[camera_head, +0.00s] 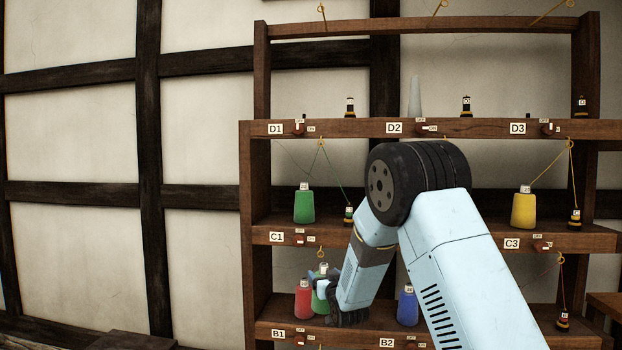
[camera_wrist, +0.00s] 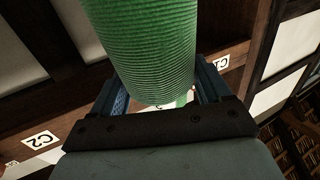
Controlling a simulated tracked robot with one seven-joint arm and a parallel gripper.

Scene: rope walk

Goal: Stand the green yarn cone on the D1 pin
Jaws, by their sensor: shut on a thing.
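A green yarn cone (camera_wrist: 145,45) is between the jaws of my gripper (camera_wrist: 155,98), which is shut on it in the wrist view. In the head view my gripper (camera_head: 330,292) is low at the left part of the rack, and the held green cone (camera_head: 320,302) shows partly behind it, by the B1 shelf. Another green cone (camera_head: 304,207) stands upright on the C1 place. The D1 label (camera_head: 275,129) is on the upper shelf at left.
A red cone (camera_head: 303,301) stands close left of my gripper, and a blue cone (camera_head: 408,307) stands to its right. A yellow cone (camera_head: 523,208) is at C3. A bare pale cone (camera_head: 415,97) stands at D2. Threads and small bobbins (camera_head: 349,214) are beside the cones.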

